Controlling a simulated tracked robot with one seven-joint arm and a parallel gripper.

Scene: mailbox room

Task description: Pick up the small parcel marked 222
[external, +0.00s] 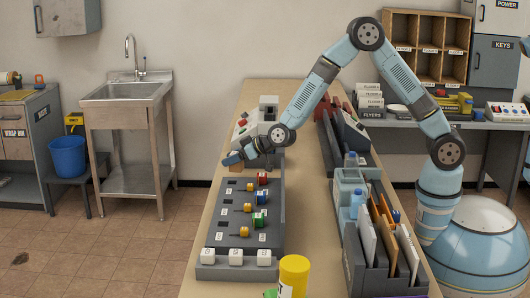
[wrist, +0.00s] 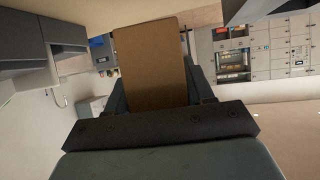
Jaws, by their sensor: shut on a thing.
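My gripper (external: 236,160) is over the left edge of the long table, just beyond the grey switch panel, and shut on a brown cardboard parcel. In the wrist view the parcel (wrist: 152,65) fills the middle, between the two dark fingers. No number shows on its visible face, so I cannot read 222. In the external view the parcel is mostly hidden by my gripper, and only a bit of brown shows there.
The grey panel (external: 222,210) carries several coloured blocks and yellow knobs. A yellow cylinder (external: 294,271) stands at the near end. A grey file rack (external: 377,278) with envelopes lines the right side. A sink (external: 127,93) and a blue bucket (external: 67,156) stand left, across open floor.

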